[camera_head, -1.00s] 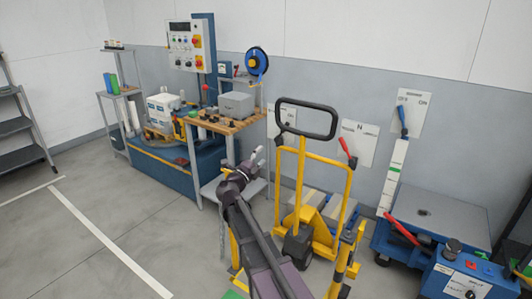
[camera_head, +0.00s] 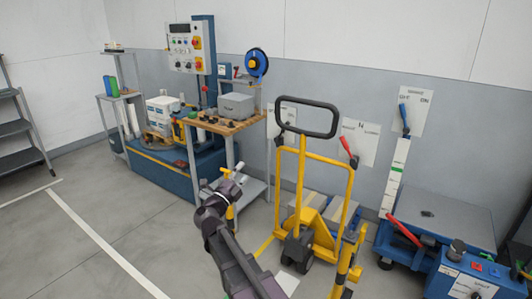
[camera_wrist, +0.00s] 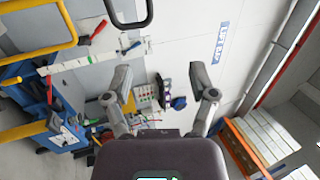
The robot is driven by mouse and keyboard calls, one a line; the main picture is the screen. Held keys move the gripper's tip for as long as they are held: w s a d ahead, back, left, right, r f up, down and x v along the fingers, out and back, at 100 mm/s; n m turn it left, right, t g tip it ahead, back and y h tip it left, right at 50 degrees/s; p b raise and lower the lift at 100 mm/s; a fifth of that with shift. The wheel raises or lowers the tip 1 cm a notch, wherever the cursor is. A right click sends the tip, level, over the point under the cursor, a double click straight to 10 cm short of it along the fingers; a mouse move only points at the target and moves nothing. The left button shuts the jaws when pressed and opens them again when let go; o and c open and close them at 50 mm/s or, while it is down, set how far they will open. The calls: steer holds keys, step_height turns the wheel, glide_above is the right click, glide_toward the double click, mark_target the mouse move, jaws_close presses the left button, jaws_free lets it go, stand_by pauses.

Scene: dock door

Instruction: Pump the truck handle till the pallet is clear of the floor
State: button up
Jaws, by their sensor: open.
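The yellow pallet truck (camera_head: 348,190) stands right of centre in the head view. Its black loop handle (camera_head: 306,102) is upright at the top of the yellow frame. The pallet (camera_head: 345,212) shows partly behind the truck; whether it touches the floor is hard to tell. My gripper (camera_head: 222,184) is left of the truck and lower than the handle, apart from it. In the wrist view my gripper (camera_wrist: 163,90) is open with nothing between its fingers. Part of the black handle (camera_wrist: 130,22) shows at the top there.
A wooden-topped workbench (camera_head: 222,126) with a grey box (camera_head: 237,105) is behind my arm. A blue lift table (camera_head: 440,215) with a red lever (camera_head: 405,230) stands at the right. A yellow post (camera_head: 345,262) is close in front of the truck. The floor at left is clear.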

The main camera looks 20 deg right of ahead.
steer(key=s+a+f+n+t+y+b, duration=0.1)
steer(key=a+f+n+t+y+b, duration=0.2)
steer(key=b, duration=0.5)
steer(key=s+a+f+n+t+y+b, duration=0.2)
steer(key=f+n+t+y+b, duration=0.4)
steer(key=n+t+b, duration=0.3)
steer(key=shift+s+a+f, duration=0.3)
steer(key=shift+a+f, duration=0.1)
steer(key=shift+a, duration=0.15)
stand_by(0.4)
stand_by(1.2)
